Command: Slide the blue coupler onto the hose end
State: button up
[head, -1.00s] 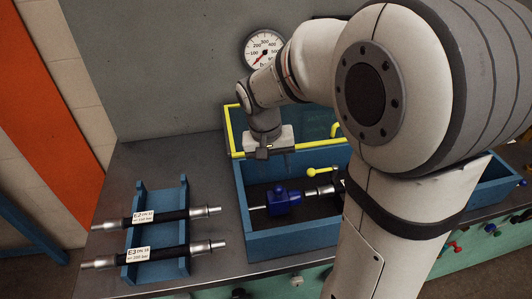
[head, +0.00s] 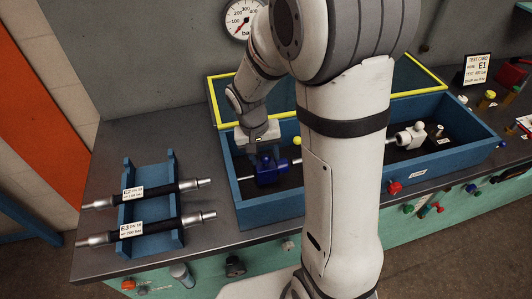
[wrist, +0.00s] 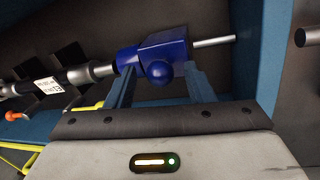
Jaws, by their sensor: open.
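The blue coupler (head: 268,174) lies inside the blue-walled tray, with a round blue knob on its side. It also shows in the wrist view (wrist: 154,50), where a thin silver rod (wrist: 214,41) sticks out of its right end. The silver hose end (wrist: 98,70) of the hose labelled E1 (wrist: 47,87) lines up with the coupler's left end; I cannot tell whether it is inside it or just against it. My gripper (wrist: 158,72) is open, its two fingers at either end of the coupler body. In the head view my gripper (head: 262,152) hangs right above the coupler.
The tray (head: 280,208) has raised walls, and its yellow-edged lid (head: 330,97) stands open behind. Hoses E2 (head: 160,190) and E3 (head: 160,226) lie on a blue rack to the left. A test card (head: 479,69) stands at the right. My arm hides the tray's middle.

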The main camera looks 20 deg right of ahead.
jog(key=shift+c, duration=0.3)
grip_shut()
